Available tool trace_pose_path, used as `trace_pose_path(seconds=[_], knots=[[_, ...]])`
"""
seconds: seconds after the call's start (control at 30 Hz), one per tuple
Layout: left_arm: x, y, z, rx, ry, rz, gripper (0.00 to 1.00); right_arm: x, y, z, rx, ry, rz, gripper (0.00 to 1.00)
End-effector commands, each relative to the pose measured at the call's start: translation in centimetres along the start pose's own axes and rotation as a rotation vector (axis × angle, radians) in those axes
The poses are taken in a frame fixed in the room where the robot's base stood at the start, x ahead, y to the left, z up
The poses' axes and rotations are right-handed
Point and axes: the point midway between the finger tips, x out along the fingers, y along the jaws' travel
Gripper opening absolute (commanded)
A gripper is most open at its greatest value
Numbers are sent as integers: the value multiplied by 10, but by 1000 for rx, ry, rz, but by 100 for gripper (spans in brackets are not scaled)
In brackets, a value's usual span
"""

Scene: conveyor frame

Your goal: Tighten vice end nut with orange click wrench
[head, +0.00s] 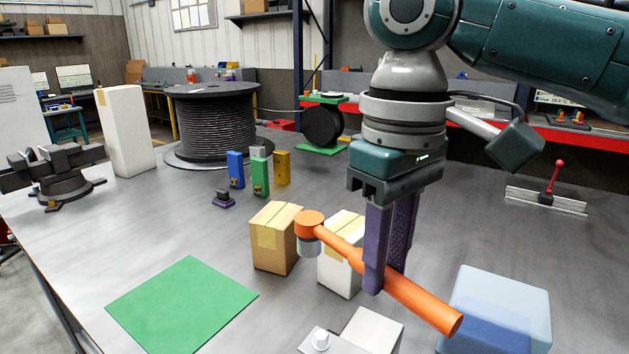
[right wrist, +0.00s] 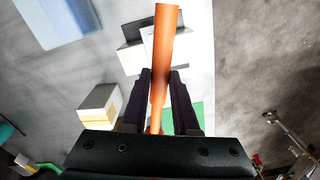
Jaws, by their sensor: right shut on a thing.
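The orange click wrench (head: 425,303) is held in the air in my right gripper (head: 385,278). Its handle slants down to the right. Its round head is at the upper left, with a grey socket (head: 308,246) pointing down. In the right wrist view the orange handle (right wrist: 165,40) runs between the two dark fingers (right wrist: 160,76). A dark vice (head: 65,175) stands on the table at the far left, well apart from the wrench; I cannot make out its end nut. A grey block with a white round knob (head: 320,340) is at the bottom edge, partly cut off. My left gripper is not seen.
Cardboard box (head: 275,238) and white box (head: 340,270) stand close behind and under the wrench. A blue box (head: 500,305) is at right, a green mat (head: 182,305) at left. Small coloured blocks (head: 260,177) and a cable spool (head: 212,125) stand farther back.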

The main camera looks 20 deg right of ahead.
Motion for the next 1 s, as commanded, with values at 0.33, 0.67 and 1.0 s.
trace_pose_path(seconds=[0.33, 0.67, 1.0], knots=[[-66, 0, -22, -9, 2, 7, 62, 45, 23, 27, -280, -8, -4, 0], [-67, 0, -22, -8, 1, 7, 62, 58, 27, 33, -333, -2, -1, 0], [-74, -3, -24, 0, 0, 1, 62, 59, 28, 36, -333, -4, 0, 0]])
